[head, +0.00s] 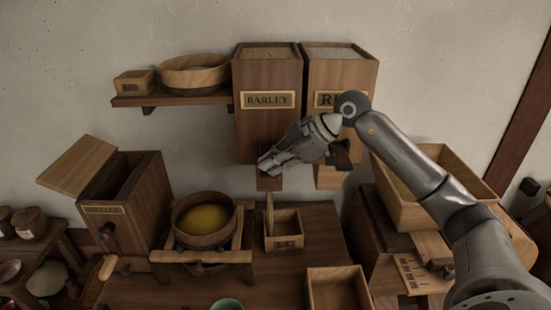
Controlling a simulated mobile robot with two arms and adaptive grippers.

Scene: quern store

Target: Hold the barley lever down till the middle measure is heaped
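The barley bin (267,125) hangs on the wall, a tall wooden box with a "BARLEY" label. My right gripper (265,167) lies across its lower front, fingers pointing left and down. It covers most of the spout area, so the barley lever cannot be made out and I cannot tell whether the fingers touch it. The finger gap is unclear. A small open wooden box (290,243), perhaps the middle measure, stands on the bench below the barley spout (268,184). My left gripper is not in view.
A second bin (340,72), its label mostly hidden, hangs right of the barley bin. A round pan with yellow contents (204,220) sits left of the box. Another open box (338,288) stands at front. A large wooden trough (440,175) is at right.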

